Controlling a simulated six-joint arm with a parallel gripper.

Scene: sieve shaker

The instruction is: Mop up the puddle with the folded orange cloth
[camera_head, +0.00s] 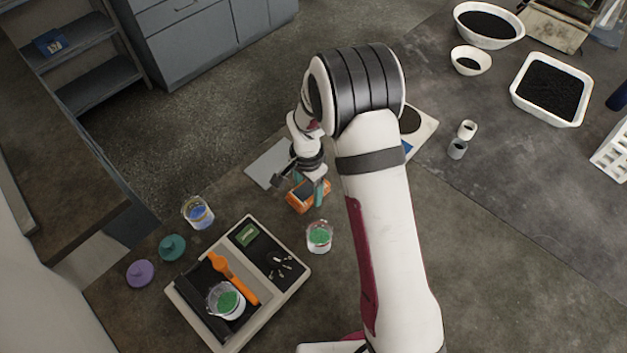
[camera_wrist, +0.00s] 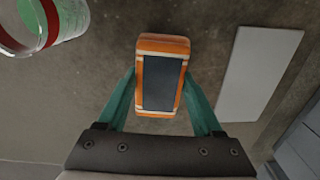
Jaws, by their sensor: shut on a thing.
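The folded orange cloth (camera_head: 303,203) is a compact orange block with a dark top panel and pale bands; it also shows in the wrist view (camera_wrist: 160,43). My gripper (camera_head: 308,186) is shut on it, with a teal finger along each long side in the wrist view (camera_wrist: 160,80). The cloth is over the brown-grey worktop, left of my forearm in the head view. I cannot tell whether its underside touches the surface. I cannot make out a puddle in either view; the cloth and my arm hide part of the worktop.
A jar with green contents (camera_head: 319,237) stands close below the cloth; a red-rimmed clear jar shows in the wrist view (camera_wrist: 50,22). A flat grey plate (camera_head: 266,161) lies beside the cloth. A tray-like device (camera_head: 283,291) and a jar with blue contents (camera_head: 197,212) stand lower left.

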